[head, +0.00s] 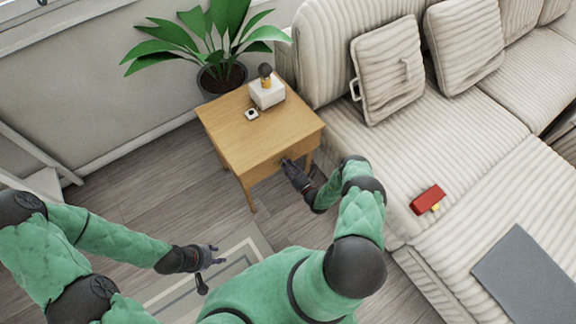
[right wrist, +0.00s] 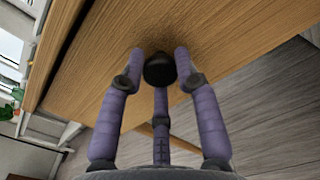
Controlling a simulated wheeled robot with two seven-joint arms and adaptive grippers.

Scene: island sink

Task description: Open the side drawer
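The wooden side table (head: 262,126) stands between the plant and the sofa, its drawer front facing my arms. In the right wrist view the wooden drawer front (right wrist: 225,40) fills the upper part, with a round black knob (right wrist: 160,70) on it. My right gripper (head: 287,164) is at the drawer front. In the right wrist view its fingers (right wrist: 160,68) are spread around the knob, with their tips near the wood; I cannot tell if they touch the knob. The drawer looks closed. My left gripper (head: 212,262) is open and empty over the rug, away from the table.
A white box (head: 267,93) and a small white item (head: 251,114) sit on the tabletop. A potted plant (head: 222,77) stands behind it. The striped sofa (head: 440,140) is close on the right, with a red object (head: 428,199) on it. Floor before the table is clear.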

